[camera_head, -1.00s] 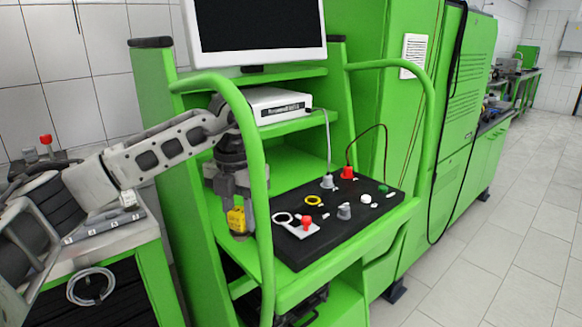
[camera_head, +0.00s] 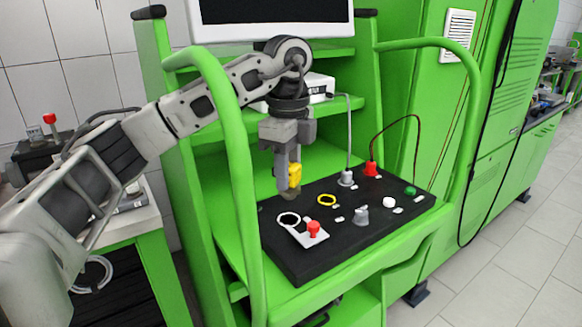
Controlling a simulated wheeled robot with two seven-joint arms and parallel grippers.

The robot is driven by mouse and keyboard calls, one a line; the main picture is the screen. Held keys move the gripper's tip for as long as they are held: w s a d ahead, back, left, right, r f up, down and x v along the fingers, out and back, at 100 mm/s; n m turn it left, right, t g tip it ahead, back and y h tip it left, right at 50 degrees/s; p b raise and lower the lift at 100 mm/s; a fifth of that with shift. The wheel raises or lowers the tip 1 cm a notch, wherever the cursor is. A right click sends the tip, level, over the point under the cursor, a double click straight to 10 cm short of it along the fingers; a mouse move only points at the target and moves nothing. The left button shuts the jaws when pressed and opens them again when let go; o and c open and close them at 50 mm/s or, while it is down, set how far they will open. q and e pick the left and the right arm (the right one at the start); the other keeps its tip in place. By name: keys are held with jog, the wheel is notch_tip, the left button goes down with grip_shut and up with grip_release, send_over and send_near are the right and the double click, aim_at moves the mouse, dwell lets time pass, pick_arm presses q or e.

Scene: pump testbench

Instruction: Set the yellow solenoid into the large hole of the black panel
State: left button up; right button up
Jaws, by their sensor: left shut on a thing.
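The yellow solenoid (camera_head: 295,175) is held upright in my left gripper (camera_head: 287,188), which is shut on it. The gripper points down over the back left part of the black panel (camera_head: 290,258). A white-rimmed ring (camera_head: 288,219) lies on the panel just below and in front of the gripper. A yellow ring (camera_head: 327,199) lies to its right. The gripper fingers hide part of the solenoid and the panel behind it. I cannot tell the gap between the solenoid's lower end and the panel. My right gripper is not in view.
On the panel stand a red button on a white plate (camera_head: 313,230), a grey knob (camera_head: 361,216), a white button (camera_head: 389,202), a green button (camera_head: 410,191) and red and grey plugs with cables. A green rail (camera_head: 236,150) rises left of the panel. A monitor hangs above.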

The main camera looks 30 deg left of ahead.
aim_at(287, 197)
pick_arm(q)
jog(key=shift+s+f+b, duration=0.1)
jog(key=shift+f+b, duration=1.05)
jog(key=shift+f, duration=0.25)
jog(key=shift+f+b, duration=0.45)
jog(key=shift+f, duration=0.4)
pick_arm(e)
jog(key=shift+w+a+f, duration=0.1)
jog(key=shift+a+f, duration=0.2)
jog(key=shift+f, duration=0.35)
pick_arm(q)
jog(key=shift+p, duration=0.4)
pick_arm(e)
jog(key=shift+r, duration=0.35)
pick_arm(q)
jog(key=shift+f+b, duration=0.7)
jog(key=shift+f, duration=0.45)
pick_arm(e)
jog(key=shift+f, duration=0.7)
pick_arm(q)
jog(key=o, duration=1.3)
